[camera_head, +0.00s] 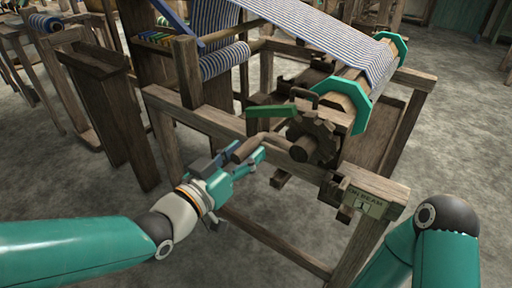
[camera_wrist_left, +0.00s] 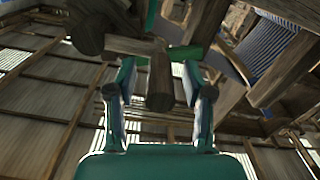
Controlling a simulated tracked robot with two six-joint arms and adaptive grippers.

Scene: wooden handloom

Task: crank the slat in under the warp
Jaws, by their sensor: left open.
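The striped blue and white warp (camera_head: 225,22) runs down to a wooden beam (camera_head: 342,88) with teal end flanges (camera_head: 362,108). A toothed wooden wheel (camera_head: 322,128) sits at the beam's near end, with a crank whose wooden handle (camera_head: 248,150) points toward my left gripper (camera_head: 243,160). This gripper is open. In the left wrist view the handle (camera_wrist_left: 160,85) stands between its two fingers, with a gap on each side. A green bar (camera_head: 272,111) lies beside the wheel. I cannot make out a slat under the warp for certain. My right gripper is out of view.
The loom's front rail (camera_head: 205,115) runs beneath the crank area. A post below the beam bears a label, "IN BEAM 1" (camera_head: 364,203). Dark wooden uprights (camera_head: 112,115) stand at the left. Grey floor (camera_head: 70,190) lies open in front.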

